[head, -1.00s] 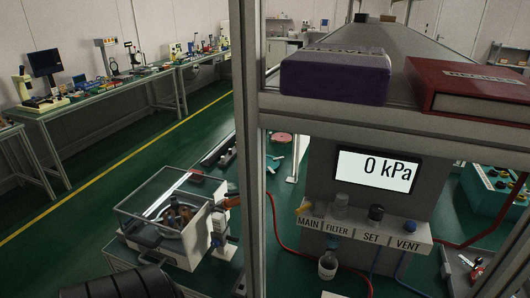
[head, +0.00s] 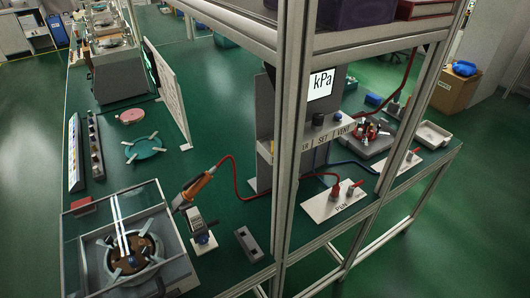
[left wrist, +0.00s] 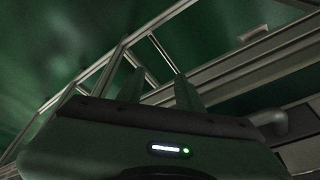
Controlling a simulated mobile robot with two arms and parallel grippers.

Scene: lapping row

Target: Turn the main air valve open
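The air panel (head: 264,108) stands on the green bench behind a metal frame post. Its display (head: 320,84) shows "kPa", with the number hidden. On its label strip (head: 322,139) I can read SET and VENT, with dark knobs above them. The MAIN label and its valve are hidden behind the post, so I cannot see how the valve is turned. In the left wrist view my left gripper (left wrist: 158,88) has two fingers standing apart with nothing between them. Neither gripper shows in the head view, and the valve is not in the left wrist view.
The frame post (head: 292,150) and shelf (head: 375,40) stand in front of the panel. A clear-covered lapping machine (head: 75,240), an orange-handled tool (head: 195,188) and a red hose (head: 240,180) are on the bench. A white plate (head: 320,207) with red fittings lies front right.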

